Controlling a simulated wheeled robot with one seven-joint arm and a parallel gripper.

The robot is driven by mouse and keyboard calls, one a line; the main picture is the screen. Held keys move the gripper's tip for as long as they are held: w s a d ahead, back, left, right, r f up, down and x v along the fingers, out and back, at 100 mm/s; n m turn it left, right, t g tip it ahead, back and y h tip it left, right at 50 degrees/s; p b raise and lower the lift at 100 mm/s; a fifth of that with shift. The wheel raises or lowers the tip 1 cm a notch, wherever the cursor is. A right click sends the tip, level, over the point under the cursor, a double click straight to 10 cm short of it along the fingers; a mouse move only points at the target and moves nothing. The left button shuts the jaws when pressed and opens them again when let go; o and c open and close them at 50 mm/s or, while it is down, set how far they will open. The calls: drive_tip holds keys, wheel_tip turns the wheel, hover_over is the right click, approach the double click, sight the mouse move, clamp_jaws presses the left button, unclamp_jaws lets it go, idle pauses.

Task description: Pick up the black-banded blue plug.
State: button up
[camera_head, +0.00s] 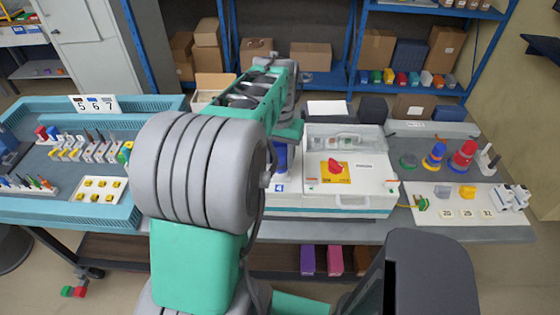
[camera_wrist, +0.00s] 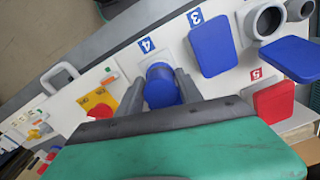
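A blue cylindrical plug (camera_wrist: 160,92) shows in the wrist view beside the label 4 on the white socket box. My gripper (camera_wrist: 158,88) has one grey finger on each side of it. I cannot tell whether both fingers press on the plug or leave a small gap. A black band cannot be made out clearly. In the head view the blue plug (camera_head: 281,157) is partly visible above the label 4 on the box, and my arm hides most of my gripper.
The white socket box (camera_head: 350,146) carries a red switch (camera_head: 334,167) on yellow. Blue covers (camera_wrist: 212,46) (camera_wrist: 292,58), a red cover (camera_wrist: 273,102) and an open grey socket (camera_wrist: 266,20) lie near the plug. A teal tray (camera_head: 100,222) stands left; stacked rings (camera_head: 463,157) stand right.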

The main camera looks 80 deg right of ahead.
clamp_jaws()
idle(0.4)
drive_tip(key=r, duration=0.3)
drive_tip(key=shift+s+d+r+b, duration=0.15)
drive_tip(key=shift+d+r+b, duration=0.15)
drive_tip(key=shift+r, duration=0.1)
drive_tip(key=s+d+r, duration=0.8)
drive_tip(key=d+r, duration=0.1)
drive_tip(key=d, duration=0.1)
drive_tip(key=shift+s+r, duration=0.15)
drive_tip(key=shift+s, duration=0.25)
